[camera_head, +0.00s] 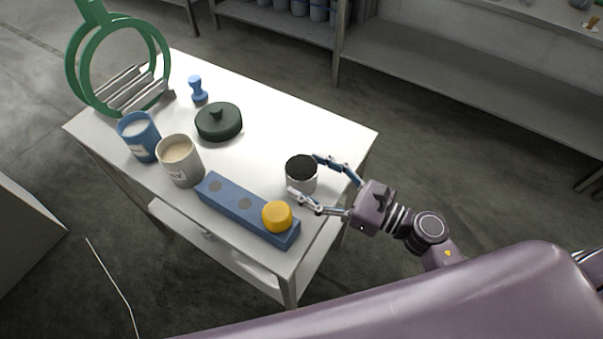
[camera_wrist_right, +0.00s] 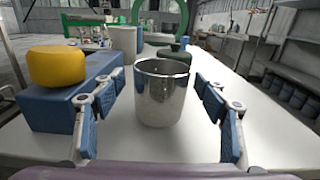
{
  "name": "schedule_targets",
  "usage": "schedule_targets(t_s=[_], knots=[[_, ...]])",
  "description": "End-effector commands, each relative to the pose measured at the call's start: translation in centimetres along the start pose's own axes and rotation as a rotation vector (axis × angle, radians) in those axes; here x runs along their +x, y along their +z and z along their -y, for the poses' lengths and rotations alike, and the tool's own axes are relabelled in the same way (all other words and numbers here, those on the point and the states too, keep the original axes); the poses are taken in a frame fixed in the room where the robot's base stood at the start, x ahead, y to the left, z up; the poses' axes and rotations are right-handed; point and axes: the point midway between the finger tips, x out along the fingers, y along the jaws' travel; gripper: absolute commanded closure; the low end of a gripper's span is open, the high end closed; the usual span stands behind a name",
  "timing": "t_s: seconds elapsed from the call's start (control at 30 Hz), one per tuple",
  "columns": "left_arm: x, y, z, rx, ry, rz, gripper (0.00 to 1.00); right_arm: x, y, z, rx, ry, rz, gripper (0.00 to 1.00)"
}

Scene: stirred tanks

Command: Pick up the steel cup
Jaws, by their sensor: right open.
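The steel cup (camera_head: 301,178) stands upright near the right end of the white table. It is shiny, with a dark inside. My right gripper (camera_head: 304,175) is open, with one finger on each side of the cup in the head view. In the right wrist view the cup (camera_wrist_right: 161,95) stands ahead between the two open fingers (camera_wrist_right: 163,118), with visible gaps on both sides. I see no finger touching it. My left gripper is not in view.
A blue block (camera_head: 231,206) with a yellow knob (camera_head: 277,216) lies close to the cup's left. A beige cup (camera_head: 181,165), blue cup (camera_head: 139,140), dark green lid (camera_head: 219,122), small blue piece (camera_head: 197,90) and green ring stand (camera_head: 75,88) are farther left. The table (camera_head: 290,123) is clear behind the cup.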

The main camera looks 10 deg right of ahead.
Motion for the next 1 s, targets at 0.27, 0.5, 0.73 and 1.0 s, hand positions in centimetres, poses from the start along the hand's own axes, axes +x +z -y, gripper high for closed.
schedule_targets(t_s=[0.27, 0.5, 0.73, 1.0], knots=[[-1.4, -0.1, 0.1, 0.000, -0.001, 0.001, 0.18, 2.9, 0.0, 0.2, 0.001, -0.001, 0.001, 0.34], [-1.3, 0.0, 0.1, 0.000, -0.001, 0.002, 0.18, 2.9, -0.1, 0.2, 0.001, -0.001, 0.000, 0.37], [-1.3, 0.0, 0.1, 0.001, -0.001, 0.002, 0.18, 2.9, -0.1, 0.2, 0.001, -0.001, 0.000, 0.62], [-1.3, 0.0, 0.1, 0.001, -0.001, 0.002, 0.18, 2.9, 0.0, 0.2, 0.001, -0.001, 0.001, 0.80]])
